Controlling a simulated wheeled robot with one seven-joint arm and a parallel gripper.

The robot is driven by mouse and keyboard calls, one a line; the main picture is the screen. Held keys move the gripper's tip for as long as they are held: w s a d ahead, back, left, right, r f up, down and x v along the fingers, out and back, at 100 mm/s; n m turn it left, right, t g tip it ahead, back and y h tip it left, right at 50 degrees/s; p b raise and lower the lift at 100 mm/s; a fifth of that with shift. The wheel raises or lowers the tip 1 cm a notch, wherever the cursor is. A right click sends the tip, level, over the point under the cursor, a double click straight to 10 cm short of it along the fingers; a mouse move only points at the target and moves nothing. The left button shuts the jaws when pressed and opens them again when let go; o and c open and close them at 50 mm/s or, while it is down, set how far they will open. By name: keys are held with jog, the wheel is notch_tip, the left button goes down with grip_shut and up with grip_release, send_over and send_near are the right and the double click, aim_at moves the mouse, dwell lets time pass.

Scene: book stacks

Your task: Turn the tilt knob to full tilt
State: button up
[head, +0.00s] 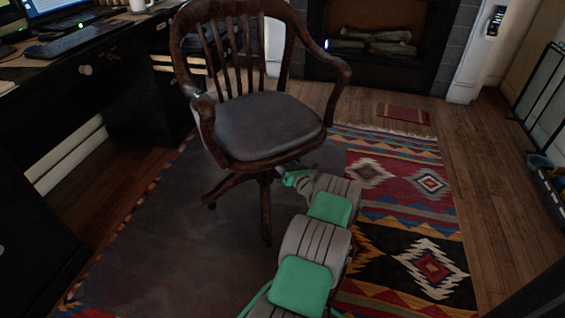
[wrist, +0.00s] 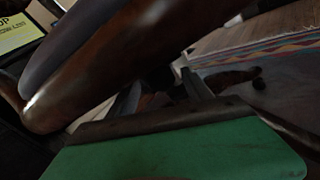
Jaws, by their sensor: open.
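The wooden swivel chair (head: 262,128) with a dark padded seat stands at the middle of the head view, its seat roughly level. My gripper (wrist: 162,92) is open, low under the front right part of the seat. In the head view only its green part (head: 297,178) shows beside the chair's post. In the wrist view the rounded seat edge (wrist: 105,72) fills the upper left, close to the two dark fingers. A dark, reddish shape lies between and beyond the fingers. The tilt knob cannot be made out in either view; shadow and the seat hide the underside.
A patterned rug (head: 400,215) and a grey floor mat (head: 170,245) lie under the chair. A dark desk (head: 85,65) stands at the left, a fireplace (head: 372,45) behind. The chair's legs (head: 265,215) spread close to my arm. Open floor lies to the right.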

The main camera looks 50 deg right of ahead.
grip_shut()
dwell(0.5)
jog(key=shift+s+f, duration=0.1)
jog(key=n+b, duration=0.2)
jog(key=n, duration=0.9)
jog(key=shift+d, duration=0.2)
dwell(0.5)
